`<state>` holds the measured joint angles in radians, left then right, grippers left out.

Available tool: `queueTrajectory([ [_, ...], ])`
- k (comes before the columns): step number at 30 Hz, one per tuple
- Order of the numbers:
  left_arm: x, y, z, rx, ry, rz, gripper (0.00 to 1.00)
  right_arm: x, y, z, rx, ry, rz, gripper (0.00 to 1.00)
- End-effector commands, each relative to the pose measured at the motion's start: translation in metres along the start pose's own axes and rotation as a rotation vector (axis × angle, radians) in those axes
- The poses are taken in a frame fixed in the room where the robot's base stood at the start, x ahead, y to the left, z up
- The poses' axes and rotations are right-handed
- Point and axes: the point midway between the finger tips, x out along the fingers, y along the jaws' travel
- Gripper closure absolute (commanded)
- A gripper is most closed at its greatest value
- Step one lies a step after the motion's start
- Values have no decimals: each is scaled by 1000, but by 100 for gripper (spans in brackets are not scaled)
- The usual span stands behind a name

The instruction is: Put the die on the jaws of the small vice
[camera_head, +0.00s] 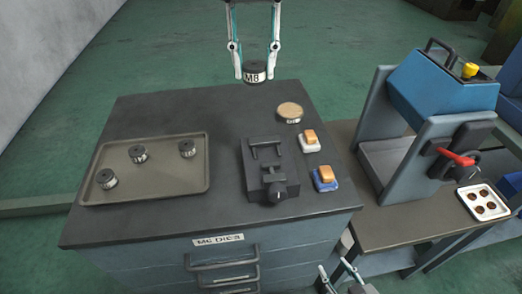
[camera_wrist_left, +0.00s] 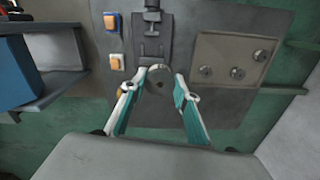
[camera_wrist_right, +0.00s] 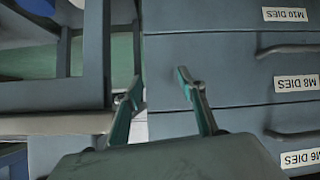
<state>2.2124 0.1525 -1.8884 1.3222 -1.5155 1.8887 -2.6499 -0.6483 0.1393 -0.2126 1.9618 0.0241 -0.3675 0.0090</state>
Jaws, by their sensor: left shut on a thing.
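A dark round die marked M8 (camera_head: 255,71) is between the fingertips of my left gripper (camera_head: 254,76), which is shut on it. The die is held above the far edge of the bench, beyond the vice. It also shows in the left wrist view (camera_wrist_left: 155,74). The small dark vice (camera_head: 268,170) sits on the bench top, right of centre; it also shows in the left wrist view (camera_wrist_left: 152,32). Its jaws look empty. My right gripper (camera_wrist_right: 157,86) is open and empty, low in front of the drawers; its tips show at the head view's bottom edge (camera_head: 340,270).
A tray (camera_head: 190,190) with three dies lies on the bench's left. A round tan-topped piece (camera_head: 290,110) and two blocks with orange tops (camera_head: 309,137) stand right of the vice. A blue machine (camera_head: 440,85) stands on the lower table at right.

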Motion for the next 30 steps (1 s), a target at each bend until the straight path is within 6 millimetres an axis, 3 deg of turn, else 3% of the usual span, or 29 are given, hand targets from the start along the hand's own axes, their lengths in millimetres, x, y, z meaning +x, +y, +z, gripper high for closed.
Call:
queueTrajectory([
  [3, -1, 21, 4, 22, 8, -3, 100, 0, 0, 1, 0, -1, 0, 60],
  [8, 5, 32, 6, 36, 10, -2, 100, 1, 0, 3, 0, -2, 0, 60],
  [24, 125, 32, 6, 38, 6, -3, 100, 10, -5, 24, 3, -15, -4, 60],
  [30, 152, 32, 5, 36, 10, -1, 100, 11, -5, 26, 3, -17, -5, 60],
])
